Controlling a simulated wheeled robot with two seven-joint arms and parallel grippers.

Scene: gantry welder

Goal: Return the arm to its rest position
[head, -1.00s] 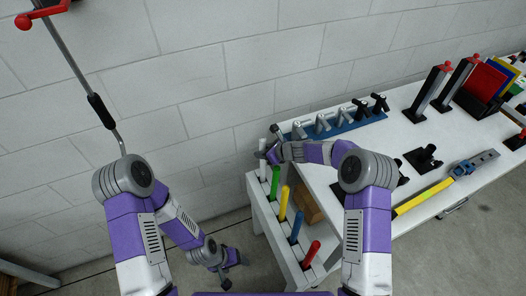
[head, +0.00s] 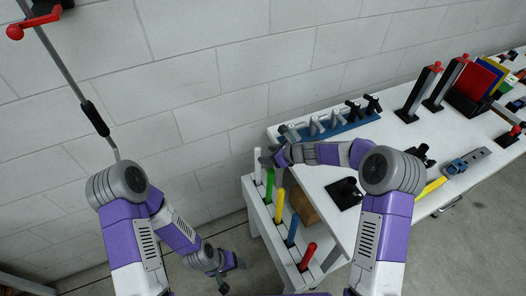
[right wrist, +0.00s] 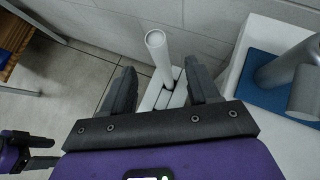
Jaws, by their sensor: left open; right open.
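My right gripper (head: 270,152) is at the left end of the white workbench, close above a white upright rod (head: 257,165). In the right wrist view my right gripper (right wrist: 162,78) is open and empty. The white rod (right wrist: 158,55) shows beyond and between its fingertips, not gripped. My left gripper (head: 230,278) hangs low over the floor at the bottom of the head view, open and holding nothing visible. Part of my left arm also shows at the lower left of the right wrist view.
The rack's green (head: 270,184), yellow (head: 279,205), blue (head: 292,231) and red (head: 308,257) handles stand in a row. A blue strip (head: 345,130) with several fittings lies along the bench's back. Floor left of the rack is clear.

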